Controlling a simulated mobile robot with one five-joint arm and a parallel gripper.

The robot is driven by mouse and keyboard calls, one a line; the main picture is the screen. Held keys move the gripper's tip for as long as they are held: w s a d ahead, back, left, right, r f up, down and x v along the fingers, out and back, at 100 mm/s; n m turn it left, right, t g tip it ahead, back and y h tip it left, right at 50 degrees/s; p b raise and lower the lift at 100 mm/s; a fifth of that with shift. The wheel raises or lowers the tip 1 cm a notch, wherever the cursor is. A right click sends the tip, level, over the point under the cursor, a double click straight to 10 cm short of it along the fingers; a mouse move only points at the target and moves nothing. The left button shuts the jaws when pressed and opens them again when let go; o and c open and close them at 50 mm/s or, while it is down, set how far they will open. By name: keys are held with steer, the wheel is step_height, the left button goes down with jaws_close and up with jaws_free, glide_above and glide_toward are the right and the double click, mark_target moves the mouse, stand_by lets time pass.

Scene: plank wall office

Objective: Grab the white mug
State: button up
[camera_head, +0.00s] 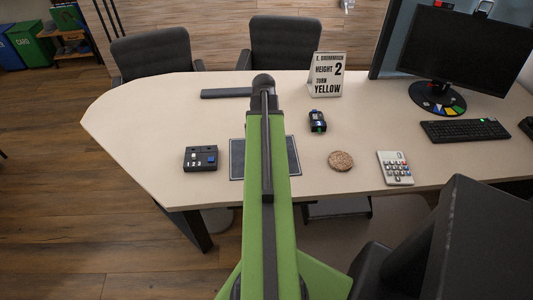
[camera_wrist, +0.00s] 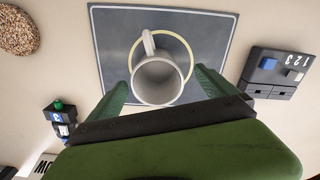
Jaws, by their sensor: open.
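The white mug (camera_wrist: 156,80) shows in the wrist view, standing on a dark mat (camera_wrist: 108,36) within a pale ring marked on it. Its handle points to the top of the picture. My gripper (camera_wrist: 163,84) is open, with one green finger to the left of the mug and one to the right. I cannot tell whether the fingers touch it. In the head view my green arm hides the mug and the middle of the mat (camera_head: 237,160).
A sign (camera_head: 327,75), keyboard (camera_head: 465,131) and monitor (camera_head: 465,45) stand farther off on the desk (camera_head: 130,115). The desk's left end is clear.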

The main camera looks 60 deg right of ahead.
steer(key=f+b, duration=0.5)
steer(key=shift+s+d+f, duration=0.1)
steer(key=shift+s+f, duration=0.1)
steer(key=shift+s, duration=0.05)
steer(key=shift+r, duration=0.2)
steer(key=c, duration=1.8)
step_height(320, 180, up, 5)
steer(key=p, duration=0.5)
steer(key=shift+f, duration=0.2)
steer(key=w+a+r+p, duration=0.1)
steer(key=a+r+p, duration=0.1)
steer(key=a, duration=0.1)
steer(key=w+a+r+p, duration=0.2)
steer(key=a, duration=0.2)
steer(key=w+a+r+p, duration=0.1)
steer(key=a+r+p, duration=0.1)
steer(key=a, duration=0.1)
steer(key=shift+w+a+r, duration=0.2)
steer(key=shift+w+a, duration=0.1)
steer(key=shift+w, duration=0.1)
